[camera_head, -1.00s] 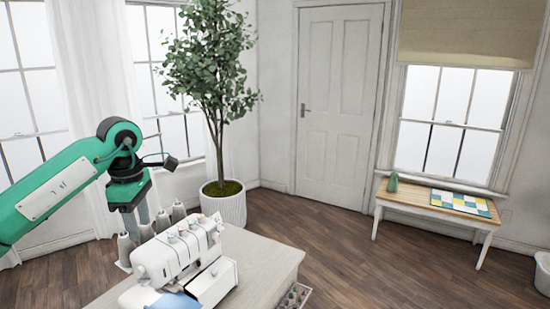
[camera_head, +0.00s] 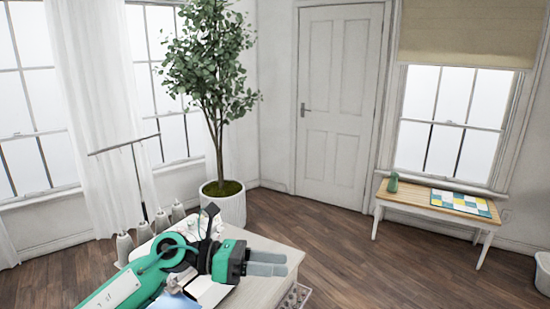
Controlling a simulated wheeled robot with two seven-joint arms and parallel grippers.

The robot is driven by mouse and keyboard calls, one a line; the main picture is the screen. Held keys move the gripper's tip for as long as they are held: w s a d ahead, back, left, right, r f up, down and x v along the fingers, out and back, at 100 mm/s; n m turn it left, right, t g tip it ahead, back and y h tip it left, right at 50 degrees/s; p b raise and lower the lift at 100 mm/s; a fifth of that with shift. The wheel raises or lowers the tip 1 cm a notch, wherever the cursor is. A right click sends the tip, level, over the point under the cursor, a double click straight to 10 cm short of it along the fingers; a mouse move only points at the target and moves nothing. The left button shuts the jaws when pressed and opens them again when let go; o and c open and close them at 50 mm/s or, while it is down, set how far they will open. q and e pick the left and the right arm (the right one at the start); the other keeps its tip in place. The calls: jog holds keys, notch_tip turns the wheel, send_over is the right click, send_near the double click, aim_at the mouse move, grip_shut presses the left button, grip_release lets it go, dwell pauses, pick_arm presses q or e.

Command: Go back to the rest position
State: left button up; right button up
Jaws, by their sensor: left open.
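My left arm comes in from the bottom left in the head view. My left gripper (camera_head: 268,263) is open and empty, pointing right above the cabinet top (camera_head: 272,244). It lies in front of the white sewing machine (camera_head: 203,226) and hides much of it. Several grey thread cones (camera_head: 163,219) stand behind the machine. A piece of blue cloth (camera_head: 176,301) shows at the bottom edge, partly covered by my arm. My right gripper is not in view.
A drawer or tray (camera_head: 292,298) with small items sticks out at the cabinet's right side. A potted tree (camera_head: 223,207) stands behind. A side table (camera_head: 412,198) with a green object (camera_head: 393,182) and a patchwork piece (camera_head: 461,202) stands at the right. Wooden floor between is clear.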

pick_arm(q)
jog(key=w+a+n+t+y, duration=0.1)
jog(key=a+n+t, duration=0.3)
jog(key=n+t, duration=0.75)
jog(key=w+a+n+t+y, duration=0.1)
jog(key=a+n+t+y, duration=0.15)
jog(key=n+t, duration=0.85)
jog(key=s+a+f+n+g+y, duration=0.3)
jog(key=a+f+n+y, duration=0.3)
jog(key=f+n, duration=0.4)
jog(key=s+a+f+n+g+y, duration=0.2)
jog(key=a+f+n+g+y, duration=0.2)
jog(key=a+f+n+y, duration=0.4)
jog(key=s+a+f+n+g, duration=0.1)
jog(key=s+f+n+g, duration=0.3)
jog(key=s+f+g, duration=0.5)
jog(key=s+a+f+n+g, duration=0.15)
jog(key=s+f+n, duration=0.35)
jog(key=s, duration=0.9)
notch_tip(320, 180, down, 31)
jog(key=m+g, duration=0.2)
jog(key=s+a+f+g, duration=0.1)
jog(key=s+a+f, duration=0.1)
jog(key=s+f, duration=1.8)
jog(key=shift+s+a+f, duration=0.2)
jog(key=shift+a+f, duration=0.15)
jog(key=shift+f, duration=0.2)
